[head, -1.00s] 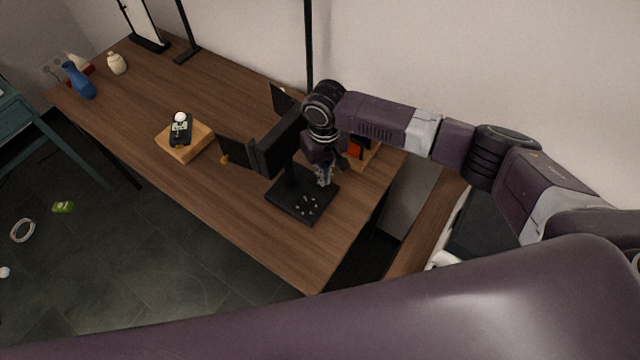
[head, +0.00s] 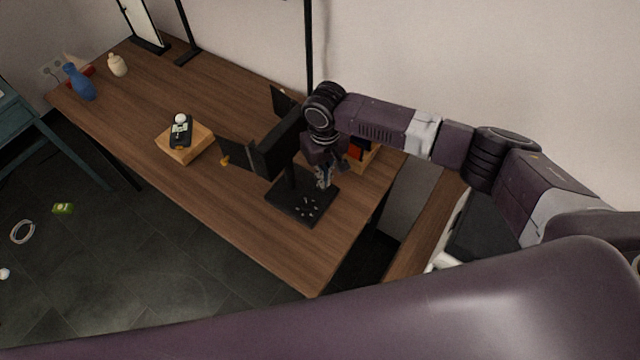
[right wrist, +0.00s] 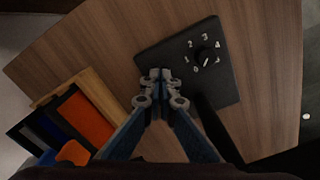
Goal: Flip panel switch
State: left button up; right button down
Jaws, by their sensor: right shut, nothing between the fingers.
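A black square panel (head: 288,206) lies near the right end of the wooden table, with white marks on its top. In the right wrist view the panel (right wrist: 222,88) shows a small dark dial (right wrist: 205,57) ringed by white numbers. My right gripper (head: 323,184) is over the panel's back right part in the head view. In the right wrist view its fingertips (right wrist: 160,76) are together and empty, over the panel's left part, to the left of the dial. Whether they touch the panel I cannot tell. My left gripper is not in view.
A wooden box with orange and dark items (right wrist: 92,100) is near the fingers. A wooden block (head: 190,152) bears a black device. Open tabletop lies to the left.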

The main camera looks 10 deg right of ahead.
jog(key=shift+f+b, duration=0.55)
jog(key=shift+f, duration=0.65)
dwell(0.7)
jog(key=shift+s, duration=0.1)
jog(key=shift+r+p, duration=0.75)
jog(key=shift+p, duration=0.2)
notch_tip(320, 180, up, 6)
jog(key=p, duration=0.6)
jog(key=shift+f, duration=0.25)
